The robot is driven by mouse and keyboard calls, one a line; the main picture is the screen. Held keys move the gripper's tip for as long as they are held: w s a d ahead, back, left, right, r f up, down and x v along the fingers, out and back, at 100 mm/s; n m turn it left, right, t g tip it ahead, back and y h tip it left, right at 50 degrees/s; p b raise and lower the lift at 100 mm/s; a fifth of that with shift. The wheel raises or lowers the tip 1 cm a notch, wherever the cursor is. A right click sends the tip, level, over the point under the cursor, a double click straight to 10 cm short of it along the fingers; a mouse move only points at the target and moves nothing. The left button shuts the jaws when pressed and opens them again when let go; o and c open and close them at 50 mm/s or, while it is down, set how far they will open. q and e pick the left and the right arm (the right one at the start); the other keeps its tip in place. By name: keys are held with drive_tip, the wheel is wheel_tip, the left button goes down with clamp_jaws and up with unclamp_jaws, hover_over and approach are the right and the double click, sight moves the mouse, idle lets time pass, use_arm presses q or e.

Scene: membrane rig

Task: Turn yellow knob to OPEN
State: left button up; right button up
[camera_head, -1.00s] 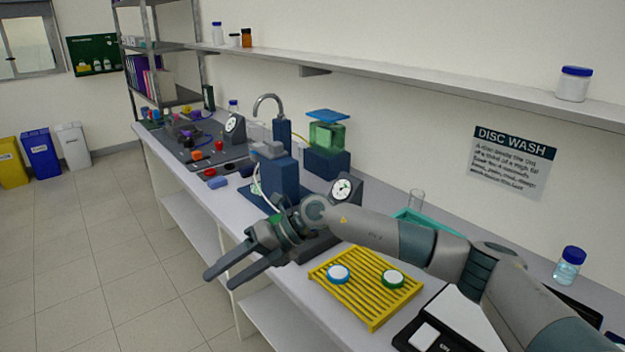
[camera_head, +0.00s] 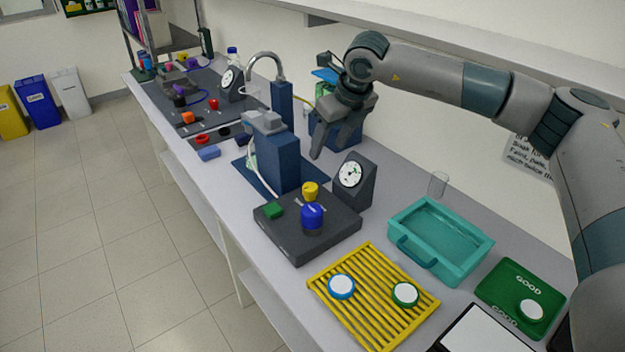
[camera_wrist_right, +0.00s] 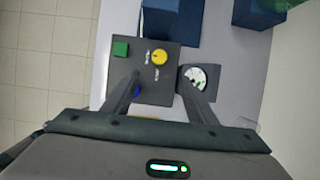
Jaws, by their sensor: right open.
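The yellow knob (camera_head: 310,190) sits on top of a dark grey control box (camera_head: 287,242), just behind a blue knob (camera_head: 312,217) and to the right of a green button (camera_head: 272,210). The yellow knob also shows in the right wrist view (camera_wrist_right: 159,57), with small unreadable labels beside it. My right gripper (camera_head: 331,153) is open and empty, pointing down above and behind the box, apart from the knob. In the right wrist view its fingers (camera_wrist_right: 158,85) frame the box's right side, with the knob ahead of them. My left gripper is not in view.
A dial gauge (camera_head: 352,174) stands right of the box. A blue pump block (camera_head: 278,160) and a tap (camera_head: 268,68) are behind it. A yellow rack (camera_head: 372,312) with two discs lies in front. A teal basin (camera_head: 440,238) and green GOOD tray (camera_head: 508,290) are to the right.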

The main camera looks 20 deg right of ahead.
drive_tip(key=p, duration=0.7)
approach(310, 186)
drive_tip(key=x, duration=0.7)
drive_tip(key=shift+w+f, duration=0.25)
drive_tip(key=shift+f, duration=0.4)
drive_tip(key=c, duration=1.1)
